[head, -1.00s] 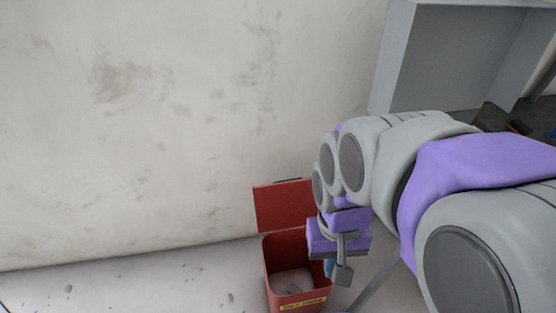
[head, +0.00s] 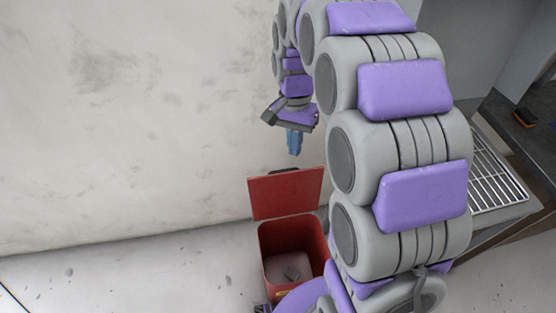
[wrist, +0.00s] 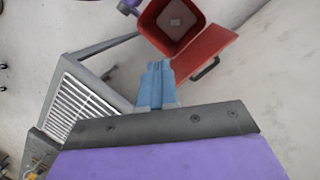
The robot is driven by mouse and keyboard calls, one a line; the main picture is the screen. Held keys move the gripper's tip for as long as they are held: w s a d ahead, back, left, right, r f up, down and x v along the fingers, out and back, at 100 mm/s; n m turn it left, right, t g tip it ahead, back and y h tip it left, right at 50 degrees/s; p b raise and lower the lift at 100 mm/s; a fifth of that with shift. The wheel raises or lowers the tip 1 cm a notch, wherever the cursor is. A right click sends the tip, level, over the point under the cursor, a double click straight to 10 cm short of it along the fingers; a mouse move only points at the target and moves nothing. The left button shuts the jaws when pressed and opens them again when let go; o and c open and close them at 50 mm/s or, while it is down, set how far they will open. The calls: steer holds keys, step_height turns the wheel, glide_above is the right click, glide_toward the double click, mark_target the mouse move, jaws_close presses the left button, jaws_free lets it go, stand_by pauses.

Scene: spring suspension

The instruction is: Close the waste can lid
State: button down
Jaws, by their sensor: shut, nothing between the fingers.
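The red waste can (head: 268,262) stands on the floor by the wall, with something grey and small at its bottom. Its red lid (head: 286,195) is open, standing up at the wall side, with a dark handle on its top edge. The can (wrist: 152,36) and the lid (wrist: 208,52) also show in the wrist view. My gripper (head: 294,150) is blue-tipped, points down and is above the lid in the head view, apart from it. In the wrist view my gripper (wrist: 157,66) is shut and empty, its tips appearing near the lid and can edge.
A metal bench with a wire rack (head: 497,178) stands at the right; the rack (wrist: 85,105) is at the left in the wrist view. The wall (head: 140,120) is close behind the can. Floor (head: 150,275) left of the can is clear.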

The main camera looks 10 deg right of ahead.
steer(key=w+f+m+g+p, duration=0.1)
steer(key=w+f+m+p, duration=0.3)
steer(key=w+f+m, duration=1.15)
steer(key=w+f+n+b, duration=0.2)
steer(key=f+n, duration=0.3)
steer(key=f, duration=1)
steer(key=shift+w+a+f+b, duration=0.3)
steer(key=shift+w+f+b, duration=0.1)
steer(key=shift+w, duration=0.2)
steer(key=shift+r, duration=0.1)
